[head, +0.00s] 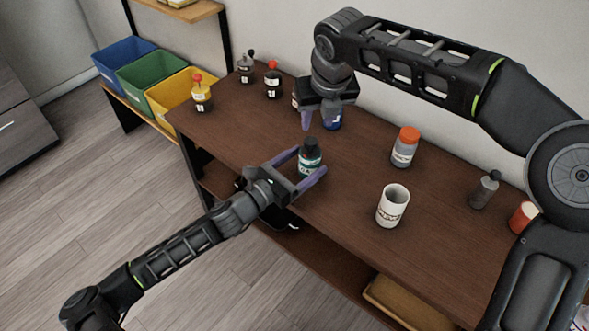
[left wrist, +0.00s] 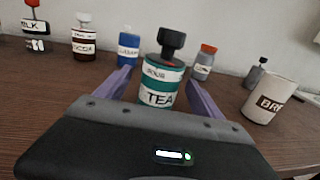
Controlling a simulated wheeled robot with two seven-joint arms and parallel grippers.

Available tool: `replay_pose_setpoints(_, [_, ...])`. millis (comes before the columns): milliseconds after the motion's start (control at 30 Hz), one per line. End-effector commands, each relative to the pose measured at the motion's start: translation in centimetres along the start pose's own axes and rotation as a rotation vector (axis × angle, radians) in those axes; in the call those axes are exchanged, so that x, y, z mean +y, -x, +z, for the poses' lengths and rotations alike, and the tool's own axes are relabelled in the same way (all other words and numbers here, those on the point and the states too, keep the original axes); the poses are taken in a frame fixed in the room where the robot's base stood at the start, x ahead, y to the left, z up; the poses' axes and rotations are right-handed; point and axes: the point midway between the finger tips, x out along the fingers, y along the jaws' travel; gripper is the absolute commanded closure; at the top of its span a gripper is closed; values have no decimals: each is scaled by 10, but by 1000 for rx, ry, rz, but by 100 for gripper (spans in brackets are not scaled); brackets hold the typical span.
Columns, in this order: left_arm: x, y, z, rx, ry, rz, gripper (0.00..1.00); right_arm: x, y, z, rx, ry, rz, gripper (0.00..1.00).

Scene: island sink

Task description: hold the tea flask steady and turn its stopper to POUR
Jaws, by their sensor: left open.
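The tea flask (head: 309,158) stands upright on the brown table, green with white labels and a dark stopper (head: 311,143) on top. In the left wrist view the flask (left wrist: 160,92) reads TEA on its lower label, with a second label above it whose word is hard to read. Its black stopper (left wrist: 171,40) rises above it. My left gripper (head: 305,168) is open, with its purple fingers on either side of the flask and visible gaps in the wrist view. My right gripper (head: 320,122) hangs above and behind the flask, near a blue flask; its opening is unclear.
A blue flask (head: 333,123) stands behind, partly hidden by my right gripper. An orange-capped jar (head: 404,147) and a white mug (head: 391,208) stand to the right. A grey bottle (head: 484,190) is farther right.

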Motion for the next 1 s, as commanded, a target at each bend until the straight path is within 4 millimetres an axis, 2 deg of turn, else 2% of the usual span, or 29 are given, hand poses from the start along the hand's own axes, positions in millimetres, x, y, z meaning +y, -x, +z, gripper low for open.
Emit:
replay_pose_setpoints(333, [0, -4, 0, 0, 1, 0, 23, 0, 0, 0, 0, 0, 0, 64])
replay_pose_setpoints(1000, [0, -4, 0, 0, 1, -1, 78, 0, 0, 0, 0, 0, 0, 64])
